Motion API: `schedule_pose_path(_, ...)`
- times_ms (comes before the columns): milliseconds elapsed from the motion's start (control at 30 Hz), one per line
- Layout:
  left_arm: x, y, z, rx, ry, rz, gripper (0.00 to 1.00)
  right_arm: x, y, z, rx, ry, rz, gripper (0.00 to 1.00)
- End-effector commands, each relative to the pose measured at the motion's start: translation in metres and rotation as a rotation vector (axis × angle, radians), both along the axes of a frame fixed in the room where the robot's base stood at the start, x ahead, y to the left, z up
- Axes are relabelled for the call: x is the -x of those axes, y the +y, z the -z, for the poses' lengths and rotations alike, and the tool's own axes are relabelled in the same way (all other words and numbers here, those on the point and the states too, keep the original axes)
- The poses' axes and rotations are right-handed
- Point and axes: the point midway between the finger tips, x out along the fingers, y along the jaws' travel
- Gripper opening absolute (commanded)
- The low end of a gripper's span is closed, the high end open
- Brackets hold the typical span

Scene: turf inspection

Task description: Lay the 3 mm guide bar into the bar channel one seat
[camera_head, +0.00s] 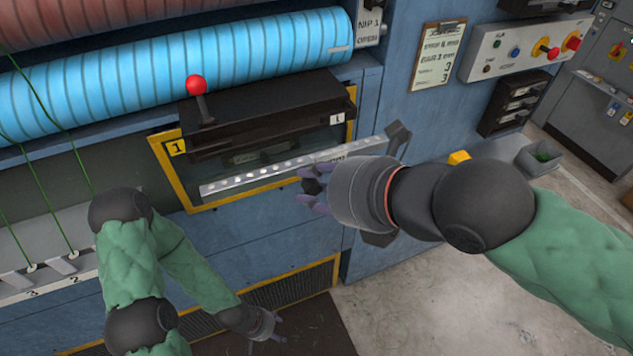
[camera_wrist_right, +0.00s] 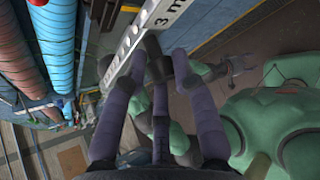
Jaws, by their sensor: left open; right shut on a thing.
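The 3 mm guide bar (camera_head: 262,176) is a light metal strip with a row of holes; its "3 m…" label shows in the right wrist view (camera_wrist_right: 152,32). My right gripper (camera_head: 312,186) is shut on the bar right of its middle. The bar appears across the front of the yellow-framed bay marked 1 (camera_head: 163,165), tilted up to the right. I cannot tell whether it touches the bay. A black housing (camera_head: 265,112) with a red-knobbed lever (camera_head: 196,86) tops the bay; the channel seat itself is not clearly visible. My left gripper (camera_head: 268,326) hangs open and empty low near the floor.
A blue ribbed roller (camera_head: 180,70) lies above the bay. Green strands (camera_head: 65,150) run down to numbered guides at left. A dark bracket (camera_head: 398,136) stands by the bar's right end. A control panel (camera_head: 525,45) and a grey bin (camera_head: 538,156) are at right.

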Motion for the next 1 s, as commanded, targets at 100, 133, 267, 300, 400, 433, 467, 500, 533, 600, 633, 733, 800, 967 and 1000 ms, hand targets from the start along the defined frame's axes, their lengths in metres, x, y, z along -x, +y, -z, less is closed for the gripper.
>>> schedule_pose_path(100, 0.000, 0.000, 0.003, 0.000, 0.001, 0.000, 0.54, -0.010, 0.003, 0.001, -0.001, 0.000, 0.002, 0.00)
schedule_pose_path(133, 0.000, 0.000, 0.004, 0.000, 0.001, 0.000, 0.54, -0.012, 0.004, 0.000, -0.001, 0.000, 0.002, 0.00)
schedule_pose_path(267, 0.000, 0.000, 0.007, 0.000, 0.000, 0.000, 0.54, -0.023, 0.007, 0.001, 0.000, 0.001, 0.003, 0.00)
schedule_pose_path(300, 0.000, 0.000, 0.007, 0.000, 0.000, 0.000, 0.54, -0.026, 0.008, 0.000, 0.000, 0.001, 0.002, 0.00)
schedule_pose_path(400, 0.000, 0.000, 0.009, 0.000, 0.000, 0.000, 0.54, -0.034, 0.011, 0.000, 0.000, 0.000, 0.002, 0.00)
schedule_pose_path(433, 0.000, 0.000, 0.009, 0.000, 0.000, 0.000, 0.54, -0.037, 0.012, 0.000, 0.000, 0.000, 0.002, 0.00)
schedule_pose_path(467, 0.000, 0.000, 0.010, 0.000, 0.000, 0.000, 0.54, -0.040, 0.013, 0.000, 0.000, 0.000, 0.002, 0.00)
schedule_pose_path(500, 0.000, 0.000, 0.010, 0.000, 0.000, 0.000, 0.54, -0.043, 0.013, 0.001, -0.001, 0.000, 0.002, 0.00)
schedule_pose_path(533, 0.000, 0.000, 0.011, 0.000, 0.000, 0.000, 0.54, -0.045, 0.014, 0.000, -0.001, 0.000, 0.002, 0.00)
schedule_pose_path(600, 0.000, 0.000, 0.011, 0.000, 0.000, 0.000, 0.54, -0.051, 0.016, 0.000, 0.000, 0.001, 0.001, 0.00)
schedule_pose_path(633, 0.000, 0.000, 0.012, 0.000, 0.000, 0.000, 0.54, -0.053, 0.017, 0.000, 0.000, 0.001, 0.001, 0.00)
schedule_pose_path(733, 0.000, 0.000, 0.013, 0.000, 0.000, 0.000, 0.54, -0.061, 0.019, 0.000, 0.000, 0.000, 0.002, 0.00)
schedule_pose_path(800, 0.000, 0.000, 0.013, 0.000, 0.000, 0.000, 0.54, -0.067, 0.021, 0.000, 0.000, 0.000, 0.002, 0.00)
schedule_pose_path(967, 0.000, 0.000, 0.014, 0.000, 0.000, 0.000, 0.54, -0.077, 0.025, 0.000, -0.001, 0.000, 0.001, 0.00)
schedule_pose_path(1000, 0.000, 0.000, 0.014, 0.000, 0.000, 0.000, 0.54, -0.079, 0.025, 0.000, -0.001, 0.000, 0.001, 0.00)
